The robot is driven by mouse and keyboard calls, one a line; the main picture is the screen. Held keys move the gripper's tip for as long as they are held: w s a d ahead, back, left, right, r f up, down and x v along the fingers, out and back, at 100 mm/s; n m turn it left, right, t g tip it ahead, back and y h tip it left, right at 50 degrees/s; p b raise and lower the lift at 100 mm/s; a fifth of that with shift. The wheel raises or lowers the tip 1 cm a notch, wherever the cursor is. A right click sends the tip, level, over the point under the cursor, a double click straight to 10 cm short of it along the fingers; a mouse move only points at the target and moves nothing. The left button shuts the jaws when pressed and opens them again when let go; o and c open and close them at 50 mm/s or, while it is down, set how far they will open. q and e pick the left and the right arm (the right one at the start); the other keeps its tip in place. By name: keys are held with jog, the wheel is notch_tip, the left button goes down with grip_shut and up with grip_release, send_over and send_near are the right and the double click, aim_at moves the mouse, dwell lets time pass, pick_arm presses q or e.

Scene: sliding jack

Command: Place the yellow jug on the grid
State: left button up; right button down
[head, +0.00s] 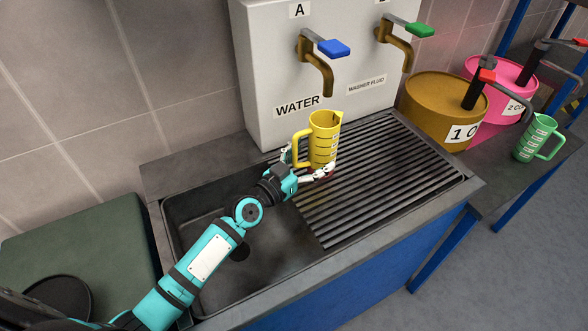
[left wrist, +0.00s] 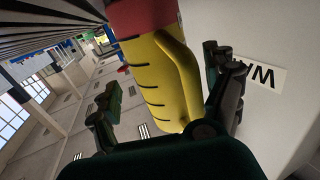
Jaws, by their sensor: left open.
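The yellow jug (head: 324,138) stands upright at the left end of the dark slatted grid (head: 390,165), in front of the water tap. Its handle faces left, towards my left gripper (head: 307,162). This gripper is open, with one finger on each side of the jug's lower part. In the left wrist view the yellow jug (left wrist: 160,75) lies between the spread fingers, its handle towards the palm and its reddish base near the grid bars (left wrist: 50,20). Contact between fingers and jug cannot be told. My right gripper is out of view.
A white dispenser (head: 265,75) with the water tap (head: 318,70) and washer fluid tap (head: 398,45) stands behind the grid. The sink basin (head: 230,280) lies left of the grid. Brown (head: 425,105) and pink (head: 480,75) drums and a green jug (head: 533,135) stand right. The grid's right part is clear.

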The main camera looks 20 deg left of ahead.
pick_arm(q)
jog(key=b+v, duration=0.1)
jog(key=v, duration=0.9)
jog(key=shift+s, duration=0.3)
jog(key=shift+a, duration=0.15)
